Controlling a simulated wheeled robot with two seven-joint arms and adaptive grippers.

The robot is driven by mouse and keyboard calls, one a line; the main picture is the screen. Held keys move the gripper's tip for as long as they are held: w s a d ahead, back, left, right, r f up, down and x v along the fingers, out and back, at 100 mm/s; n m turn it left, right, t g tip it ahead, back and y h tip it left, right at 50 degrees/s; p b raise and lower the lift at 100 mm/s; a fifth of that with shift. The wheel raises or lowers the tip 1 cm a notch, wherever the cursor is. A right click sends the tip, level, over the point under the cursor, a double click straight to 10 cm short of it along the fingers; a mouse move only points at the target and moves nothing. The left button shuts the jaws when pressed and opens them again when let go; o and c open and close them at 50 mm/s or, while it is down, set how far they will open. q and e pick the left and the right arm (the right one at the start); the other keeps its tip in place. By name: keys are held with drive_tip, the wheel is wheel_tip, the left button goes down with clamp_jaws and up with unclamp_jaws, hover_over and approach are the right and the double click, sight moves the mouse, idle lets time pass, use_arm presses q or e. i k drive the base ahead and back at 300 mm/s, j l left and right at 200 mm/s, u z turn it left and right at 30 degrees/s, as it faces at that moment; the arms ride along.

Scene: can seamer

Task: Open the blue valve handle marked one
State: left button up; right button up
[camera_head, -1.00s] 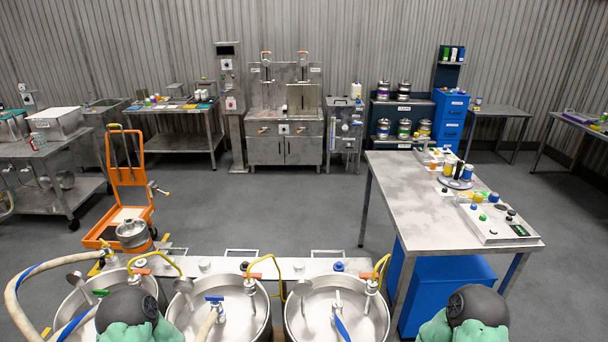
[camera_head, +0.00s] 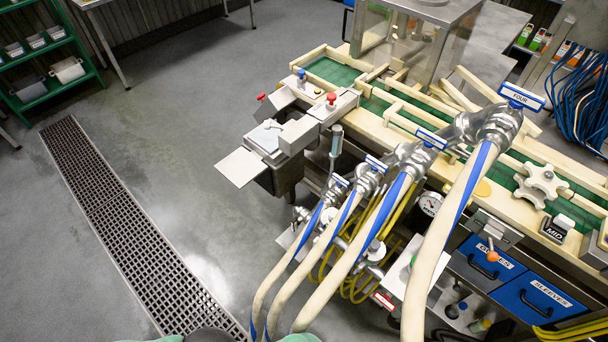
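A row of blue valve handles sits on metal valves with cream, blue-striped hoses, on the right half of the head view. The nearest and largest handle (camera_head: 522,96) has a plate reading FOUR. Further along are a blue handle (camera_head: 432,138), another blue handle (camera_head: 376,164) and the smallest, leftmost blue handle (camera_head: 340,181). The markings on these smaller ones are too small to read, so I cannot confirm which is marked one. Neither gripper is in view; only green and dark parts of my own body show at the bottom edge.
A machine with a green conveyor (camera_head: 335,70) runs behind the valves. Red knobs (camera_head: 331,97) and a flat metal plate (camera_head: 240,167) lie left of them. Blue drawers (camera_head: 547,300) and a gauge (camera_head: 430,204) are at right. Grey floor with a drain grate (camera_head: 130,220) is clear at left.

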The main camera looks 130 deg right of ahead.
sight(340, 181)
drive_tip(key=z, duration=4.3)
drive_tip(key=j+z, duration=0.15)
drive_tip(key=z, duration=0.25)
drive_tip(key=i, duration=0.05)
